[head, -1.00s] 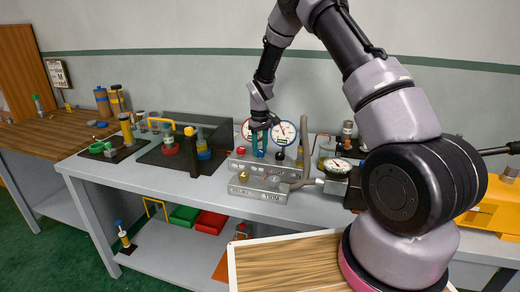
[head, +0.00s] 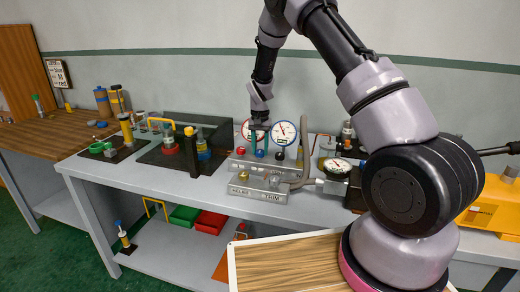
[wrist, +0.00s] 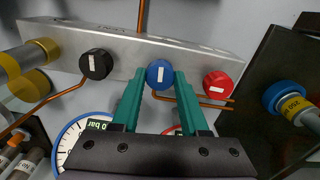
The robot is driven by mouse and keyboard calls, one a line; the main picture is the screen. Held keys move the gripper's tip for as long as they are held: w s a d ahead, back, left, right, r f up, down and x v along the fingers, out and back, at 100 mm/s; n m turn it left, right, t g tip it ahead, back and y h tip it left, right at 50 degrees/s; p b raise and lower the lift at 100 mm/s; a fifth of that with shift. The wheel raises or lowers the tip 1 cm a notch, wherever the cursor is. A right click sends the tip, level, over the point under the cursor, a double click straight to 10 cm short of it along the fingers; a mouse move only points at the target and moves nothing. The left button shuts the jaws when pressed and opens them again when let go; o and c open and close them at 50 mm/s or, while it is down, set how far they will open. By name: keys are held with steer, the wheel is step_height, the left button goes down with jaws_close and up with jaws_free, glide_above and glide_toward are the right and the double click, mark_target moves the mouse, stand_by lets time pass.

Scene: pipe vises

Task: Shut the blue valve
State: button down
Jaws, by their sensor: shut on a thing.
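The blue valve (wrist: 160,74) is a round knob with a white bar, on a grey metal block (wrist: 207,60). In the wrist view its bar stands about upright. In the head view the blue valve (head: 260,153) shows low between my fingers. My gripper (wrist: 160,78), with two teal fingers, is shut on the blue valve, one finger on each side. In the head view my gripper (head: 260,146) reaches down at the block from behind. A black knob (wrist: 96,64) with a slanted bar and a red knob (wrist: 218,84) with a nearly level bar flank the valve.
Dial gauges (head: 284,132) stand behind the block, close to my gripper. Copper pipes (wrist: 190,99) run near the knobs. A lower block (head: 258,189) marked TRIM sits in front.

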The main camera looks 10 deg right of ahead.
mark_target(260, 151)
steer(key=shift+m, duration=0.5)
steer(key=shift+c, duration=2.1)
jaws_free()
step_height(260, 151, up, 11)
